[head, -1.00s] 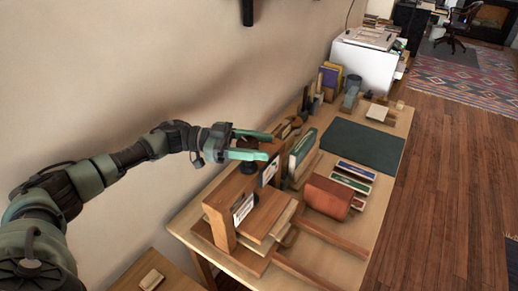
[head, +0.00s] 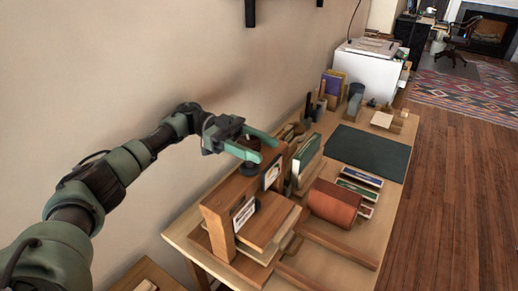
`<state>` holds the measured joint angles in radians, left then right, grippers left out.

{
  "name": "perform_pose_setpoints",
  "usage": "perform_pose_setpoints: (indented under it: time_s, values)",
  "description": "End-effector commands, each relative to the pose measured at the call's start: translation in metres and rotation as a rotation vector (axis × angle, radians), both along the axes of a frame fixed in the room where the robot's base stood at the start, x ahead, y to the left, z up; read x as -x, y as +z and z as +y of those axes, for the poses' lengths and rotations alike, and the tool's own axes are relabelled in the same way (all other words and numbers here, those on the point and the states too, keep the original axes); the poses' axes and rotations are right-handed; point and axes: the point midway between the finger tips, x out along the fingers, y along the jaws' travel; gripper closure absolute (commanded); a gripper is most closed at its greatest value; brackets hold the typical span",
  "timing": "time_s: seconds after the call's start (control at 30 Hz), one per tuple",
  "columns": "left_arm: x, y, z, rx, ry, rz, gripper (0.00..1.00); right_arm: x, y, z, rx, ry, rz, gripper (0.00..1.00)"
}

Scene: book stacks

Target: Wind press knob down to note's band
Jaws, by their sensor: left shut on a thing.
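The wooden book press (head: 215,213) stands at the near left of the table, with a thick top beam on two posts. A dark round screw foot (head: 252,203) shows under the beam, above stacked boards (head: 262,226). A white note with dark print (head: 244,214) is on the near post; its band is too small to make out. A second card (head: 271,173) is on the far post. My left gripper (head: 253,146) is above the beam, its green fingers on either side of the dark knob (head: 249,142), shut on it. The knob is mostly hidden. My right gripper is out of view.
A green book (head: 305,155) stands upright right of the press, near a red-brown roll-shaped block (head: 333,203). A dark green mat (head: 370,152) lies clear farther back. The wall is close on the left.

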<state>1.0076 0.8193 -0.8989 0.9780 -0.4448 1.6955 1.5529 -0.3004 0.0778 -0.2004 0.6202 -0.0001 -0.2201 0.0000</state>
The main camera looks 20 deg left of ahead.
Motion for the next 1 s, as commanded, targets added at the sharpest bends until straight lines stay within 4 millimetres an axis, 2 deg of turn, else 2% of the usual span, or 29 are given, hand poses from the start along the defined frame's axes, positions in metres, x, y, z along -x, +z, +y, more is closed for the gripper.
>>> perform_pose_setpoints:
  time_s: [0.03,0.23,0.27,0.3,0.33,0.6,0.73,0.87,1.0]
  values:
    - [-0.002,0.008,0.001,0.012,0.005,-0.011,0.89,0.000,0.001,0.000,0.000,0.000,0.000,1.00]
    - [-0.002,0.008,0.001,0.012,0.006,-0.012,0.89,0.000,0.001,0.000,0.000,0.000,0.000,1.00]
    - [-0.002,0.008,0.001,0.011,0.006,-0.012,0.40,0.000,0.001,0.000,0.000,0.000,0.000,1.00]
    - [-0.002,0.008,0.001,0.011,0.006,-0.012,0.29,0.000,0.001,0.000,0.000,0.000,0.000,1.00]
    - [-0.002,0.007,0.000,0.010,0.006,-0.012,0.27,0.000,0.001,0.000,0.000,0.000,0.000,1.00]
    - [-0.001,0.004,0.000,0.005,0.003,-0.005,0.27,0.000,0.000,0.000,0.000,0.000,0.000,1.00]
    - [-0.001,0.009,0.000,0.004,0.002,-0.007,0.27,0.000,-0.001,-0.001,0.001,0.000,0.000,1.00]
    - [-0.001,0.028,0.000,0.005,0.001,-0.009,0.27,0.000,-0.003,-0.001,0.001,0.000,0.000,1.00]
    - [-0.001,0.060,0.000,0.005,0.003,-0.011,0.27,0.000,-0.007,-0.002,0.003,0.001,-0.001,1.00]
